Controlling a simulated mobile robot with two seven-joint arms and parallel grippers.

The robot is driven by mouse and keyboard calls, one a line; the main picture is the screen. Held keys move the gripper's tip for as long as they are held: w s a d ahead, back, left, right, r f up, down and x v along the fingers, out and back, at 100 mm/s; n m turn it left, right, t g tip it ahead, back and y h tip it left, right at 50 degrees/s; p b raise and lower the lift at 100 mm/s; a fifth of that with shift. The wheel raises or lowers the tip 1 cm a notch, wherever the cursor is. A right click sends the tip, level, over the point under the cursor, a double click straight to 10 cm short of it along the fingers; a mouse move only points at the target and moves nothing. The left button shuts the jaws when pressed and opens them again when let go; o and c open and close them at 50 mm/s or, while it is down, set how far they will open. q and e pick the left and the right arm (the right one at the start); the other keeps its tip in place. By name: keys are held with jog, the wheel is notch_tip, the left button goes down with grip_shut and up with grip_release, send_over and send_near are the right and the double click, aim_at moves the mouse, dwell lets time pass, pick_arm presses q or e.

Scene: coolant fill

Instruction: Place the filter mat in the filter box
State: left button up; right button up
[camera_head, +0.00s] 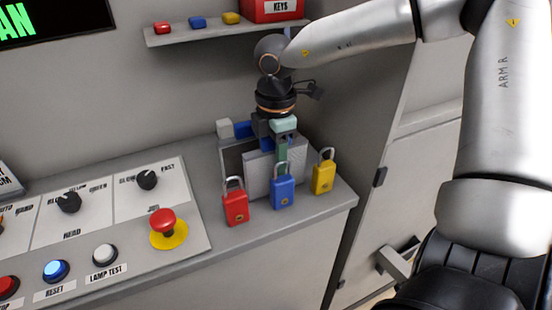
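A grey box-like holder with a dark opening (232,160), which looks like the filter box, stands on the console's right end. A flat light-grey panel (262,177), which may be the filter mat, stands upright at its front right. My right gripper (279,152) points down at the top of this panel. A green finger part overlaps the panel's face, and blue parts show behind. The gap between the fingers is hidden, so I cannot tell whether they grip the panel. My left gripper is out of view.
A red emergency button (162,222) and knobs are to the left. A shelf (225,33) with a red keys box (275,10) hangs above.

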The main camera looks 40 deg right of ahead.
jog(key=shift+c, duration=0.4)
grip_shut()
jog(key=shift+r, duration=0.2)
jog(key=shift+r, duration=0.3)
notch_tip(320, 180, up, 17)
jog(key=p, duration=0.1)
